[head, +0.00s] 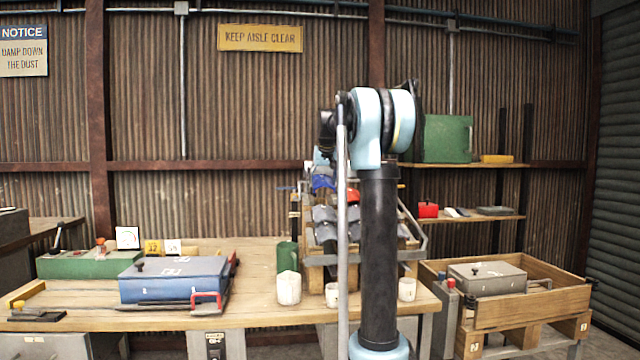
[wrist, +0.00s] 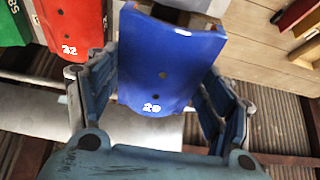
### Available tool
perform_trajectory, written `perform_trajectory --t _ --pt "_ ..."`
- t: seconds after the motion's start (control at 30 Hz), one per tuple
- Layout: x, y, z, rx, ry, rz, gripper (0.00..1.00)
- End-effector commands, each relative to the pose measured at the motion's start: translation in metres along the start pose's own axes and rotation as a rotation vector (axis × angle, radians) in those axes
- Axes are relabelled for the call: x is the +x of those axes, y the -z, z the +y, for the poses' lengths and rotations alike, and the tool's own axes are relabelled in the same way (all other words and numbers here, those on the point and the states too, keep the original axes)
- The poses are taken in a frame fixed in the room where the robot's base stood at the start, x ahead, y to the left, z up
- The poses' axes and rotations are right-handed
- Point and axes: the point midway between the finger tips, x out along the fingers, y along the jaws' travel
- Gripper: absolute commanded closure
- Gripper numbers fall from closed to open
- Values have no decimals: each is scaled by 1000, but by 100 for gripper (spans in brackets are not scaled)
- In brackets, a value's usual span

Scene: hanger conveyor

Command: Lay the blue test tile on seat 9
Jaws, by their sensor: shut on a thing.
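In the head view a small blue piece (head: 322,182) shows beside my arm; my gripper is mostly hidden there. No seat number 9 can be read.
Grey curved pieces (head: 326,222) sit in a row on the conveyor behind my arm. The workbench (head: 255,255) holds a blue case (head: 174,278), a green can (head: 288,256) and white cups (head: 289,288). A wooden crate (head: 530,310) stands at right.

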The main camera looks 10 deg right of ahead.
Motion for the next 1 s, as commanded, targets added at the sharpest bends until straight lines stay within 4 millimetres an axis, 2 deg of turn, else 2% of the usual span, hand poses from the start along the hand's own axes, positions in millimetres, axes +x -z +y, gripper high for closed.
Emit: perform_trajectory --t 0.7,1.0 --pt "50 -15 -11 -9 6 0 57" --pt "60 -24 -11 -9 6 0 57"
